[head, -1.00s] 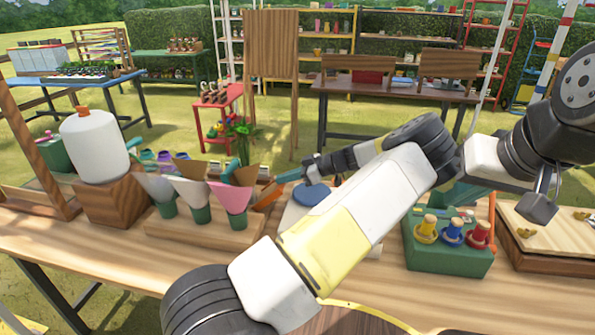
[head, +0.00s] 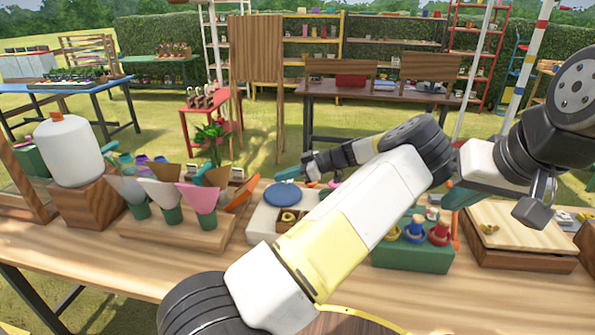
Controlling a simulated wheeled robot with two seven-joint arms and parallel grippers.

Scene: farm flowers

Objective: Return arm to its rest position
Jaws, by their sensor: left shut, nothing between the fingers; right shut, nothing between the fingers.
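My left arm (head: 345,225) reaches up from the bottom, bends at its elbow and folds back to the left. Its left gripper (head: 308,169) is small and dark, shut and empty, in front of the back edge of the table in the picture. My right arm (head: 497,162) comes in from the right edge, also bent.
The wooden table (head: 120,262) holds a white jug (head: 72,150) on a wooden block, paper cones (head: 198,198) in a wooden stand, a blue disc (head: 283,194), a green box (head: 412,257) with coloured spools, and a wooden board (head: 510,232). Some items lie behind my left arm.

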